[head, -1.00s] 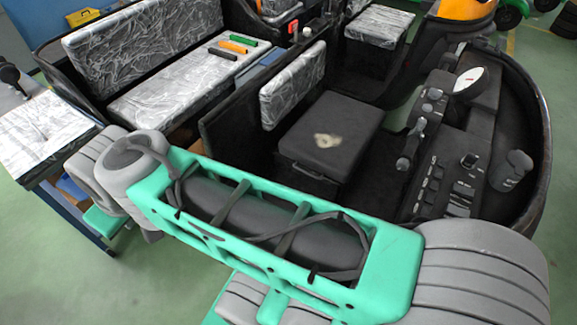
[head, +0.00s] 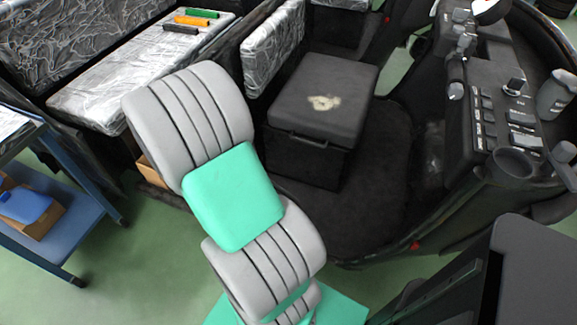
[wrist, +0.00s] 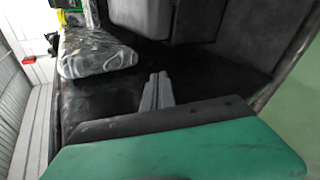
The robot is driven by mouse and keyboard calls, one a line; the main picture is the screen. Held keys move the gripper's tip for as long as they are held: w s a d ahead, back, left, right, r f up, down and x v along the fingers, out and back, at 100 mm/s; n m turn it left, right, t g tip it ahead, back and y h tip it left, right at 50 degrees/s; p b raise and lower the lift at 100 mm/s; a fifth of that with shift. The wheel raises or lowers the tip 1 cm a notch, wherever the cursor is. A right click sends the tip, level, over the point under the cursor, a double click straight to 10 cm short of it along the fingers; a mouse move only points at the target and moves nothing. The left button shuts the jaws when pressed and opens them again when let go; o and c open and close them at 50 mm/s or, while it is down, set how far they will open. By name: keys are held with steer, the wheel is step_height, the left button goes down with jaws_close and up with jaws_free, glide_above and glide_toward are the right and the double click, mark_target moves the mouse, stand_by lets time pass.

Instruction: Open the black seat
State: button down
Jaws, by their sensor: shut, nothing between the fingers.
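The black seat (head: 312,85) is a dark box with a lid that lies down flat. A pale worn patch marks its top, and a handle (head: 309,141) runs along the front edge under the lid. My arm, in grey and teal, stands to the left of the seat in the head view, and my gripper does not show there. In the wrist view my gripper (wrist: 157,92) shows as two grey fingers side by side, shut and empty. A dark grey block, possibly the seat, is above them in that view, apart from the fingertips.
A plastic-wrapped bench (head: 125,85) with coloured bars is at the upper left. A wrapped backrest (head: 272,45) rises beside the seat. A black console (head: 495,105) with knobs is at the right. A blue cart (head: 60,215) stands at the left. The dark footwell (head: 375,190) is clear.

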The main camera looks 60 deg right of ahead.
steer(key=s+d+f+n+h+b, duration=0.2)
steer(key=s+d+f+n+b, duration=0.15)
steer(key=f, duration=0.45)
steer(key=s+d+f+n+h+b, duration=0.2)
steer(key=d+f+n+b, duration=0.25)
steer(key=f, duration=0.35)
steer(key=s+d+f+n+h+b, duration=0.25)
steer(key=d+f+n+b, duration=0.2)
steer(key=f, duration=0.35)
steer(key=shift+y, duration=0.45)
steer(key=x, duration=0.6)
steer(key=s+x, duration=0.1)
steer(key=x, duration=0.2)
steer(key=shift+d+f+b, duration=0.25)
steer(key=shift+b, duration=0.05)
steer(key=shift+n, duration=0.25)
steer(key=r, duration=0.2)
steer(key=a+r, duration=0.1)
steer(key=r, duration=0.1)
steer(key=shift+s, duration=0.25)
steer(key=shift+r, duration=0.1)
